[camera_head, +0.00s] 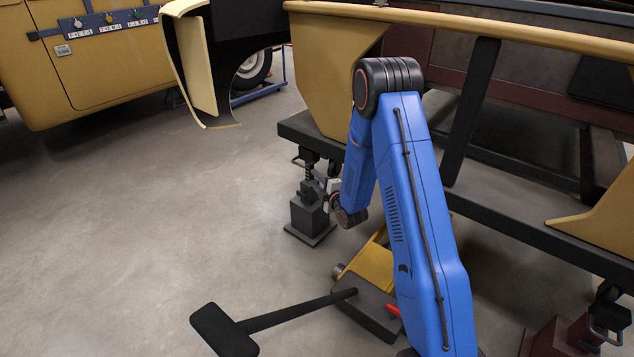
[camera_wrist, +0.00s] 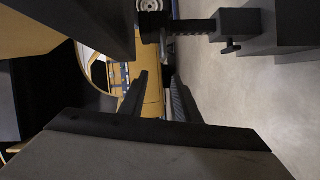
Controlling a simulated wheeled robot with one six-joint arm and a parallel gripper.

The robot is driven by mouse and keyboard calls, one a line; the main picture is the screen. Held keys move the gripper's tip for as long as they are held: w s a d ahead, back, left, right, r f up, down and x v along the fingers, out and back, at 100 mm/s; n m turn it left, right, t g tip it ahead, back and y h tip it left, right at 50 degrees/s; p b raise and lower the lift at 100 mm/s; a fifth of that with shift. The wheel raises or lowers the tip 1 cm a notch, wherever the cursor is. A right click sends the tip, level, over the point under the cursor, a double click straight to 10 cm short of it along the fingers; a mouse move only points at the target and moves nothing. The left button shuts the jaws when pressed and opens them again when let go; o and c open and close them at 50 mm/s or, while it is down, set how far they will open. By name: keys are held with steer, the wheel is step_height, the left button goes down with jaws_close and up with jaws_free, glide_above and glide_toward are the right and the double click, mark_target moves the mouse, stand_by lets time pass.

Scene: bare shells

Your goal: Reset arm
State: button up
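My blue arm (camera_head: 415,200) is folded, with its elbow up at the top centre of the head view and its forearm hanging down behind the upper link. The wrist end is low beside a dark jack stand (camera_head: 310,213); my gripper is mostly hidden there. In the wrist view my gripper (camera_wrist: 160,78) shows two dark fingers with a gap between them. It is open and nothing is seen between the fingers.
A yellow vehicle shell on a dark frame (camera_head: 290,128) stands close behind my arm. A black T-shaped bar (camera_head: 225,328) lies low in front, near a yellow metal piece (camera_head: 372,265). Another yellow shell (camera_head: 100,60) is at the far left. The grey floor (camera_head: 120,220) at left is clear.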

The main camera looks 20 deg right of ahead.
steer(key=shift+s+d+r, duration=0.1)
steer(key=shift+s+d, duration=0.05)
steer(key=shift+s, duration=0.35)
steer(key=s+d+r+m+g+h, duration=0.1)
steer(key=s+r+m, duration=0.15)
steer(key=r, duration=0.35)
steer(key=s+d+r+m+g+h, duration=0.1)
steer(key=s+r+m+g+h, duration=0.15)
steer(key=r, duration=0.45)
steer(key=s+d+r+m+g, duration=0.2)
steer(key=s+r+m, duration=0.2)
steer(key=s+r, duration=0.65)
steer(key=s+r+m+g, duration=0.1)
steer(key=s+m+g, duration=0.2)
steer(key=s, duration=1.7)
steer(key=s+a+r+m+g, duration=0.1)
steer(key=s+m, duration=0.5)
steer(key=s, duration=1.4)
steer(key=shift+s+r+m+g+h, duration=0.15)
steer(key=shift+r+m+g+h, duration=0.3)
steer(key=shift+g, duration=0.6)
